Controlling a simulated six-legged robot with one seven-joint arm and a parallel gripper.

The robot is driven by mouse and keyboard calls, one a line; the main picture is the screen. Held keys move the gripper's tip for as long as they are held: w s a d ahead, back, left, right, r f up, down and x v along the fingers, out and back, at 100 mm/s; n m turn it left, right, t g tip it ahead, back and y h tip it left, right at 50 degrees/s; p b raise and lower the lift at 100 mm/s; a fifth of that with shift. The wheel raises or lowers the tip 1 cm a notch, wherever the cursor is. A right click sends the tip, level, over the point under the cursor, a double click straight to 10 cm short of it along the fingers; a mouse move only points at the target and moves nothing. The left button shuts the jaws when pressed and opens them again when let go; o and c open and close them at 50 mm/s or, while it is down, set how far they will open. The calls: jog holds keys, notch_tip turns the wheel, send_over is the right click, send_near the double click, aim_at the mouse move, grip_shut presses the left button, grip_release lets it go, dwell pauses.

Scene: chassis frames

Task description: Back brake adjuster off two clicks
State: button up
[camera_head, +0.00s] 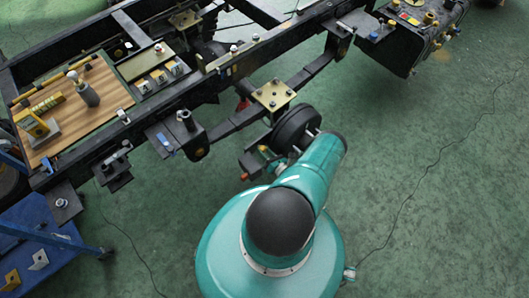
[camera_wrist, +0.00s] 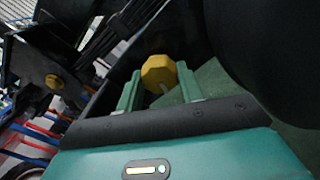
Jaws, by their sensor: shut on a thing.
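In the head view, my teal arm reaches to the black round wheel-end part (camera_head: 294,128) below the chassis frame. My gripper and the adjuster are mostly hidden there. A gold bolted plate (camera_head: 273,94) sits just above that round part.
The black chassis frame (camera_head: 285,42) runs diagonally across the back. A blue cart (camera_head: 30,225) stands at lower left.

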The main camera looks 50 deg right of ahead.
jog(key=n, duration=0.4)
jog(key=shift+n, duration=0.3)
jog(key=n, duration=0.4)
jog(key=shift+n, duration=0.3)
jog(key=shift+s, duration=0.1)
jog(key=o, duration=1)
jog(key=v, duration=1.3)
jog(key=shift+s, duration=0.35)
